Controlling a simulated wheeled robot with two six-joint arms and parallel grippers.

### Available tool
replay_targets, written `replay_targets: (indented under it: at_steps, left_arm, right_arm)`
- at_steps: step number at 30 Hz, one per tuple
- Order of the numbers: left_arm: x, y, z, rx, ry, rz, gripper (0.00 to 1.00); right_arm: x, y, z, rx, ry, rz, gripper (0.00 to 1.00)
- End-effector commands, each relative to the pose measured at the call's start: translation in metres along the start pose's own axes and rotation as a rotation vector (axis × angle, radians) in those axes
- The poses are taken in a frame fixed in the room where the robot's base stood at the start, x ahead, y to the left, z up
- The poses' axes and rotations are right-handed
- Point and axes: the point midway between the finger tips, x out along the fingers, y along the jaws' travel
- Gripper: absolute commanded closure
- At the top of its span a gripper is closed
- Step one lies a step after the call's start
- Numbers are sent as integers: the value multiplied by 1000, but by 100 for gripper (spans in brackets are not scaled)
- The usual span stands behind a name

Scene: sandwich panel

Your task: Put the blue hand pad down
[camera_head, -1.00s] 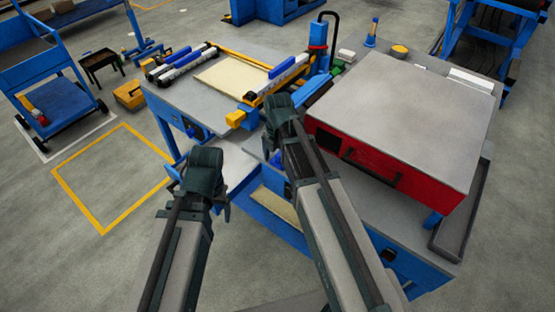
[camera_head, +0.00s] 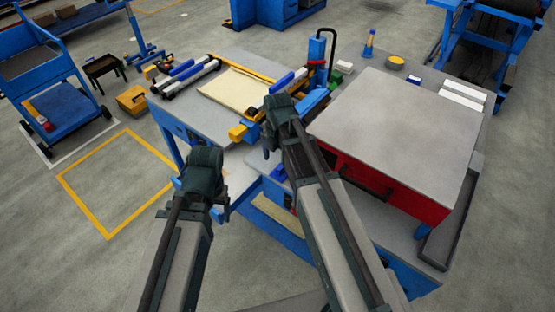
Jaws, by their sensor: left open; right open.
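My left gripper (camera_head: 203,172) is open, over the left front of the workbench. My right gripper (camera_head: 280,112) is open, in front of the yellow and blue clamp rig. I cannot tell for certain which thing is the blue hand pad. A long blue block (camera_head: 281,83) lies along a white bar at the right end of the pale panel (camera_head: 236,91). Other blue bars (camera_head: 192,74) lie by white rollers at the panel's left end. I see no pad in either gripper, but the fingertips face away and are partly hidden.
A red box with a grey top (camera_head: 385,125) fills the bench's right side. A blue post with a black hose (camera_head: 316,62) stands behind the rig. A blue cart (camera_head: 62,105) and a yellow floor square (camera_head: 110,232) are at left.

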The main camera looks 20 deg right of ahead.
Motion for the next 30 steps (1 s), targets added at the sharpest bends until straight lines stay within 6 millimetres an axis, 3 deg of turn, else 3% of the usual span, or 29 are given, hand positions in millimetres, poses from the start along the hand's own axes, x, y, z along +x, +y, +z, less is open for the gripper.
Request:
replay_targets:
  at_steps: [1, 3, 10, 30]
  left_arm:
    - [-17, -2, 1, 0, 0, 0, 22]
    - [-27, -3, 2, 0, 0, 0, 22]
    - [-51, -5, 3, 1, 0, 0, 22]
    - [-45, -4, 3, 1, 0, 0, 22]
  right_arm:
    - [-17, 0, 0, 0, 0, 0, 1]
    - [-27, 0, 0, 0, 0, 0, 1]
    - [-52, 0, 0, 0, 0, 0, 1]
    - [-45, 0, 0, 0, 0, 0, 1]
